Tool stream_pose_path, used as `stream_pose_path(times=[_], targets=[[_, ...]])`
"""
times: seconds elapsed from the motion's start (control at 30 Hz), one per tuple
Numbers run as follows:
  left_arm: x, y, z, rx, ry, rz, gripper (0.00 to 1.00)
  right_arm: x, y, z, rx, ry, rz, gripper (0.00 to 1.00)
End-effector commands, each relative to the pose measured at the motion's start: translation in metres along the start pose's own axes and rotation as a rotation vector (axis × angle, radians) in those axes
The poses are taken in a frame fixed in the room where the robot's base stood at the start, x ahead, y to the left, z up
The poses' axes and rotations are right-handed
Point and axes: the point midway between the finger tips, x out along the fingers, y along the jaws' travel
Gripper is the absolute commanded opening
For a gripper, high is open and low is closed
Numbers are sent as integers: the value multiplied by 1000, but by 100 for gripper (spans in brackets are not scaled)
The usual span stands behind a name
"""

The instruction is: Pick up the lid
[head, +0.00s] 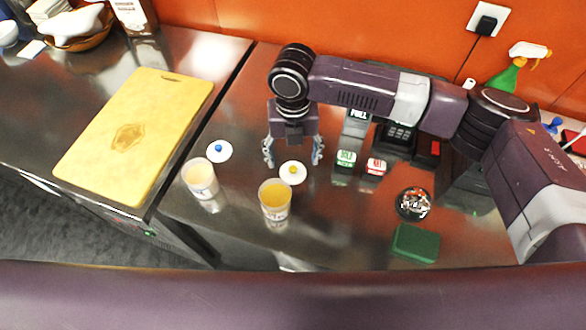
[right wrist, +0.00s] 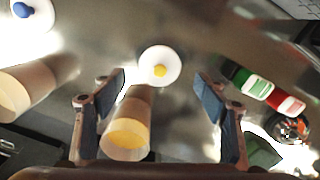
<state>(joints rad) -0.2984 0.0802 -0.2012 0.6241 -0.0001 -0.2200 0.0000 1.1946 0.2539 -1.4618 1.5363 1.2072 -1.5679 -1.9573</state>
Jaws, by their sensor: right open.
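A white lid with a yellow knob (head: 292,172) lies on the metal counter just behind a cup of yellow liquid (head: 276,200). A second white lid with a blue knob (head: 219,151) lies to the left, near a cup of pale liquid (head: 200,178). My right gripper (head: 292,160) points down, open and empty, above the yellow-knobbed lid. In the right wrist view this lid (right wrist: 160,66) shows centred between the spread fingers and apart from them. The blue-knobbed lid (right wrist: 32,14) is at the upper left there. My left gripper is not in view.
A wooden cutting board (head: 133,134) lies on the left counter. Green and red labelled containers (head: 346,158), a dark round dish (head: 413,204) and a green block (head: 416,243) are to the right. A spray bottle (head: 510,72) stands at the back right.

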Motion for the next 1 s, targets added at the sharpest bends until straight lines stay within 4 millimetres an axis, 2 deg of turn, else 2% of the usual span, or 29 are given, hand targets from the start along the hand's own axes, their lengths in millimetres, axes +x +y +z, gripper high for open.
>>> stream_pose_path(times=[0.1,0.23,0.53,1.0], targets=[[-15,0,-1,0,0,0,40,15,0,-2,1,4,-2,66],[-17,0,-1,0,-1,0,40,34,0,-2,0,2,-1,66],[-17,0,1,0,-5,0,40,41,0,-1,-1,0,-1,66],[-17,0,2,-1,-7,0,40,41,0,-2,0,1,-1,14]])
